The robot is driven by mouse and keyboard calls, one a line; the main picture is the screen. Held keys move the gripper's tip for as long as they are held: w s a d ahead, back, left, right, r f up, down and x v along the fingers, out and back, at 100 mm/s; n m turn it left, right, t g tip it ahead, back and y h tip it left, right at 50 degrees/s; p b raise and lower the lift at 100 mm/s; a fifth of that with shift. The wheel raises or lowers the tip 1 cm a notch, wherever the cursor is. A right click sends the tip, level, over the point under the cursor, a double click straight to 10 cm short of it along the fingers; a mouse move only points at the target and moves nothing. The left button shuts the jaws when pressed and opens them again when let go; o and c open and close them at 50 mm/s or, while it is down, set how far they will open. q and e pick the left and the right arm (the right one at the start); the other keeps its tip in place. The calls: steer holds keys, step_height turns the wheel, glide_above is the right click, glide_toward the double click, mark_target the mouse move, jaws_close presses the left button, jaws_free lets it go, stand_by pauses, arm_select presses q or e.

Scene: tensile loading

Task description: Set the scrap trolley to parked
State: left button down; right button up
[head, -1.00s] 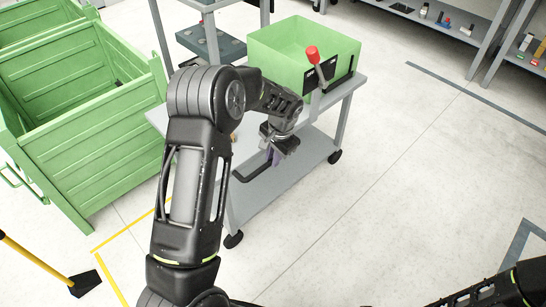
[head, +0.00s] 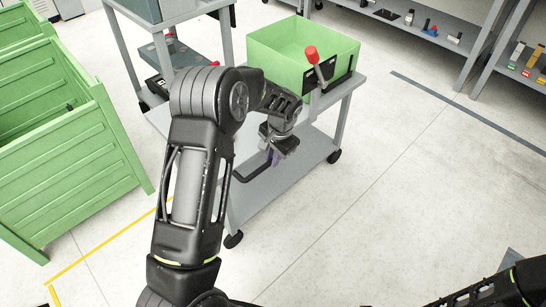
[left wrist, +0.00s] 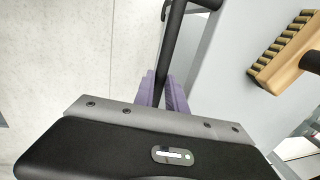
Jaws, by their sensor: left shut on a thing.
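The scrap trolley is a grey two-shelf cart (head: 343,92) with a light green bin (head: 280,45) on its top shelf. A lever with a red knob (head: 312,54) stands tilted at the bin's near right side. The trolley's black bar handle (head: 252,174) sticks out at its near end. My left gripper (head: 272,156) is shut on this handle. In the left wrist view, its purple fingers (left wrist: 163,92) close around the black bar (left wrist: 169,45). My left arm hides part of the trolley's left side. My right gripper is out of view.
A large green crate (head: 70,150) stands at the left. Another grey cart (head: 190,12) with boxes stands behind the trolley. Shelves (head: 400,18) line the back right. A yellow floor line (head: 110,246) and a grey-blue line (head: 465,112) flank open floor. A wooden brush (left wrist: 283,50) shows in the left wrist view.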

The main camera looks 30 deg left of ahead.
arm_select(q)
steer(key=shift+w+d+r, duration=0.1)
steer(key=shift+w, duration=0.15)
steer(key=c, duration=1.4)
jaws_free()
steer(key=shift+o, duration=0.2)
step_height(320, 180, up, 8)
steer(key=d+p, duration=0.1)
steer(key=shift+s+d+f, duration=0.25)
